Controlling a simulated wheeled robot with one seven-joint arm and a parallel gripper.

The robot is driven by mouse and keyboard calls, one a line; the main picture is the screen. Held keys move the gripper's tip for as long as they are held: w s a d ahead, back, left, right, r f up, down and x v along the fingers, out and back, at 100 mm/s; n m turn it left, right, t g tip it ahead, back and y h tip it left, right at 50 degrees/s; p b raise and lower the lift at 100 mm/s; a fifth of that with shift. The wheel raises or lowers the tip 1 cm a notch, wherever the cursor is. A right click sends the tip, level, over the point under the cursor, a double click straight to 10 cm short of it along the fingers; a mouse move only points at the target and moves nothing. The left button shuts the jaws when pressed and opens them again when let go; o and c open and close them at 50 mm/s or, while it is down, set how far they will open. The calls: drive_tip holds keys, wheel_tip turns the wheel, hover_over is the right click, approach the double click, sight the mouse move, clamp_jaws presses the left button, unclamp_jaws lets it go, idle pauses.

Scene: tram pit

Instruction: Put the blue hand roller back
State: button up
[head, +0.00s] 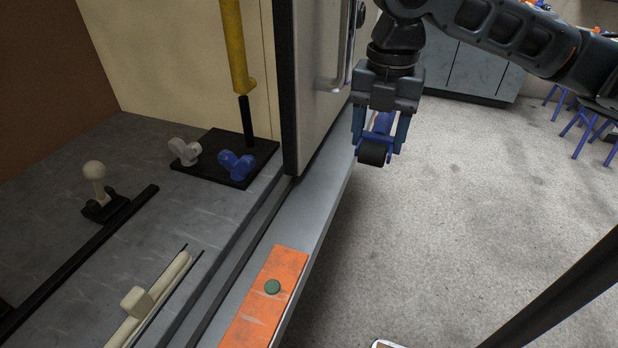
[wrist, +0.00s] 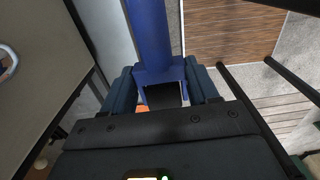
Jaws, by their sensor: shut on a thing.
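My gripper (head: 379,134) points down at the upper middle of the head view, just right of the door's edge. It is shut on the blue hand roller (head: 384,122), whose dark roller end (head: 372,153) hangs below the fingers. In the wrist view the roller's blue body (wrist: 150,35) stands between the two fingers (wrist: 162,92), with a dark part in its fork. No place marked for the roller can be made out.
A pale door (head: 318,85) with a handle stands close left of my gripper. A grey ledge (head: 318,205) with an orange plate (head: 262,305) runs below. Left are a blue knob (head: 237,164), a white knob (head: 184,151) and a yellow lever (head: 235,50). Open floor (head: 450,230) lies right.

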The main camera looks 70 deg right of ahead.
hover_over(309, 210)
wheel_tip(309, 210, down, 7)
drive_tip(key=shift+r, duration=0.1)
drive_tip(key=shift+f, duration=1.9)
drive_tip(key=o, duration=1.1)
drive_tip(key=shift+o, duration=0.2)
drive_tip(key=shift+f, duration=0.15)
wheel_tip(309, 210, up, 8)
drive_tip(key=shift+s+d+f+p, duration=0.15)
drive_tip(key=shift+d+p, duration=0.2)
drive_tip(key=shift+d, duration=0.05)
